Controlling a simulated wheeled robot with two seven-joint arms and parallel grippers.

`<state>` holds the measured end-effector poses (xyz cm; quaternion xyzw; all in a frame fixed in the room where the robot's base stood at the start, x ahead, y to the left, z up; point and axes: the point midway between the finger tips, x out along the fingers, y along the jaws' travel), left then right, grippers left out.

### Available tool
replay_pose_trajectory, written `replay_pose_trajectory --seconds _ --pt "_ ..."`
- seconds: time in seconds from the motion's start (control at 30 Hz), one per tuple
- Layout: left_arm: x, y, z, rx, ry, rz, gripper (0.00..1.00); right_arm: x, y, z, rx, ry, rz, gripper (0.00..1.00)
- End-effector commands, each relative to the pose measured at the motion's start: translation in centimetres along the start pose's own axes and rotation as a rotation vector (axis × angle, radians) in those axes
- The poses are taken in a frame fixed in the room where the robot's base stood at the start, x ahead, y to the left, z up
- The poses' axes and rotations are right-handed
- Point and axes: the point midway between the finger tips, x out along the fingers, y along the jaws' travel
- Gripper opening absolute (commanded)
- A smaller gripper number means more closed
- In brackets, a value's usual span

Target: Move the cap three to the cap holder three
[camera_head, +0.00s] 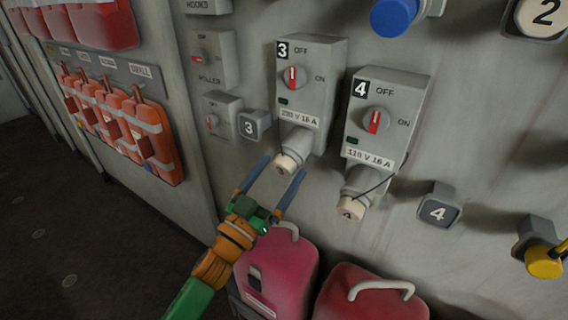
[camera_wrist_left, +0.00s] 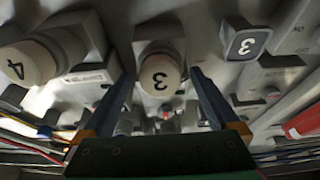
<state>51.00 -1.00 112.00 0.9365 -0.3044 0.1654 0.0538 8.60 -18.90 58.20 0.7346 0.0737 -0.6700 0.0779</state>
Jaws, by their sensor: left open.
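Cap three (camera_head: 286,163) is a cream round cap on the socket under the switch box marked 3 (camera_head: 308,85). In the left wrist view cap three (camera_wrist_left: 159,78) shows its upside-down number 3, between and beyond my fingers. Cap holder three (camera_head: 254,125) is a grey square block marked 3 on the wall, left of the socket; it also shows in the left wrist view (camera_wrist_left: 243,44). My left gripper (camera_head: 273,179) is open, its blue fingers to either side of cap three and just below it. Whether they touch the cap cannot be told. My right gripper is not in view.
Switch box 4 (camera_head: 385,115) with cap four (camera_head: 350,208) on its socket is close on the right. Cap holder four (camera_head: 438,210) is farther right. Pink (camera_head: 283,268) and red (camera_head: 370,295) cases stand below. Orange vests (camera_head: 150,140) hang at left.

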Motion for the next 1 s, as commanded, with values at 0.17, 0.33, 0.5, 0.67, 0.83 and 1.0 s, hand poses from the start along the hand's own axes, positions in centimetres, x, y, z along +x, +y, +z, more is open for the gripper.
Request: replay_pose_trajectory --seconds 0.17,0.33,0.5,0.67,0.83,1.0 --pt "0.0 0.0 0.0 0.0 0.0 0.0 0.81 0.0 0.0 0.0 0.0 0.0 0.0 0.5" --pt "0.0 0.0 0.0 0.0 0.0 0.0 0.36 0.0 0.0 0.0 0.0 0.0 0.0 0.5" --pt "0.0 0.0 0.0 0.0 0.0 0.0 0.0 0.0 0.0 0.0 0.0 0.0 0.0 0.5" --pt "-0.1 0.0 0.0 0.0 0.0 0.0 0.0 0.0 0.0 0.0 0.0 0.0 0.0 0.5" --pt "-0.8 0.0 0.1 0.0 -0.002 -0.001 0.0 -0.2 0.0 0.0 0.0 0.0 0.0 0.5" --pt "-1.5 -0.1 0.1 -0.001 -0.002 -0.001 0.0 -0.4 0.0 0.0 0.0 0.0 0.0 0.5"
